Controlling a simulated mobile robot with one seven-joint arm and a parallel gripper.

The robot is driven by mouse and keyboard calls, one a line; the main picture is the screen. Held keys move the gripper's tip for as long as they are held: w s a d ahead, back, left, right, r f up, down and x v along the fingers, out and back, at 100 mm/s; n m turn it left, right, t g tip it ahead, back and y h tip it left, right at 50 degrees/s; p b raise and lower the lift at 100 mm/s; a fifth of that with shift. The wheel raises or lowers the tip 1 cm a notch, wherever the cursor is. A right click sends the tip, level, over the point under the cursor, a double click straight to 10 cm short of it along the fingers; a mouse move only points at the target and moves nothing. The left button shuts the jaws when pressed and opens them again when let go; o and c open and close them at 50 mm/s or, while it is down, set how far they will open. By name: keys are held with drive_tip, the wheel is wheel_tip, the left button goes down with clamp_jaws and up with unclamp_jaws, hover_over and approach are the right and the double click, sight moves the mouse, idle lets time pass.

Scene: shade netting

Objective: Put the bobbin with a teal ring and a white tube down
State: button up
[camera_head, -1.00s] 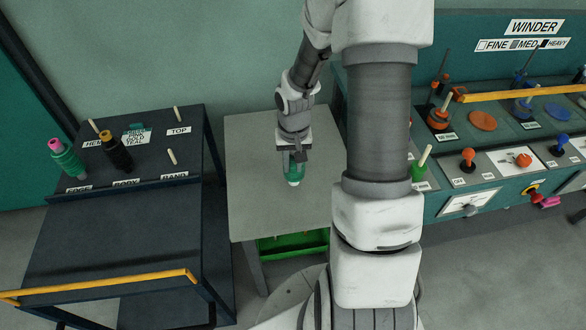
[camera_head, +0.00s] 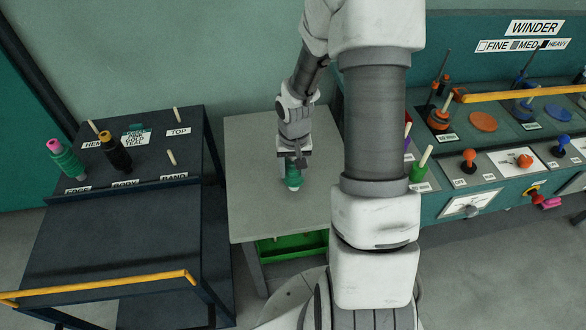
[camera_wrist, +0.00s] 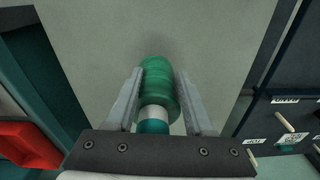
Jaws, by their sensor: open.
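The bobbin (camera_head: 293,179) has green thread and a pale end, and is at the grey table, below my gripper (camera_head: 289,168). In the wrist view the bobbin (camera_wrist: 160,88) shows its green thread, then a white tube and a teal ring at the end nearest my palm. My gripper is open, with one finger on each side of the bobbin and narrow gaps beside the thread. I cannot tell exactly how the bobbin's underside meets the table. The grey table (camera_head: 260,205) is otherwise bare.
A dark cart (camera_head: 110,240) with pegs, labels, a green bobbin (camera_head: 66,160) and a black bobbin (camera_head: 116,153) stands left. A green bin (camera_head: 290,244) sits under the table. The winder bench (camera_head: 450,190) is at right, partly behind my arm. The tabletop is clear around the bobbin.

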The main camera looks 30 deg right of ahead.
wheel_tip(320, 180, up, 12)
drive_tip(key=p, duration=0.2)
drive_tip(key=shift+s+r, duration=0.15)
drive_tip(key=shift+s, duration=0.25)
drive_tip(key=shift+a, duration=0.1)
